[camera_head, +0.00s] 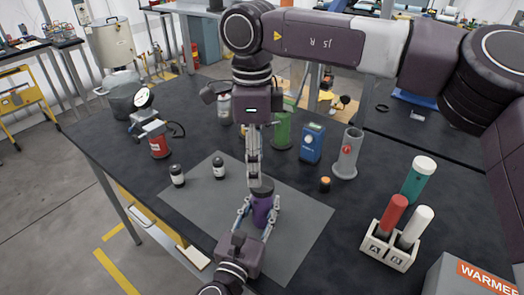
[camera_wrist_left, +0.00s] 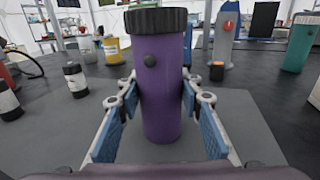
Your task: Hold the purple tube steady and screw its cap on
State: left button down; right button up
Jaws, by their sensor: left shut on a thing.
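The purple tube (camera_head: 262,210) stands upright on the grey mat, and it fills the middle of the left wrist view (camera_wrist_left: 163,95). Its black ribbed cap (camera_wrist_left: 156,20) sits on top, level. How tightly it is threaded cannot be seen. My left gripper (camera_head: 258,212) comes from the near side and is shut on the tube, one finger on each side. My right gripper (camera_head: 254,183) points straight down from above, its fingertips at the cap in the head view. Its fingers look narrow and edge-on, and no fingers show around the cap in the left wrist view.
Two small black-capped jars (camera_head: 177,177) (camera_head: 219,168) stand at the left of the grey mat (camera_head: 300,240). A small orange-and-black piece (camera_head: 325,184), a blue meter (camera_head: 311,143) and a grey holder (camera_head: 347,155) stand right. A rack (camera_head: 390,248) with tubes and a warmer (camera_head: 470,275) stand front right.

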aim_at(262, 183)
jog(key=n, duration=0.3)
jog(key=shift+w+d+r+n, duration=0.1)
jog(key=shift+r+n, duration=0.05)
jog(key=shift+n, duration=0.25)
jog(key=n, duration=0.4)
jog(key=shift+w+d+r, duration=0.15)
jog(key=shift+r, duration=0.05)
jog(key=n, duration=0.3)
jog(key=shift+w+d+r, duration=0.15)
jog(key=shift+d, duration=0.05)
jog(key=n, duration=0.4)
jog(key=shift+w+d+r+n, duration=0.2)
jog(key=shift+d+n, duration=0.05)
jog(key=shift+n, duration=0.15)
jog(key=shift+f, duration=4.05)
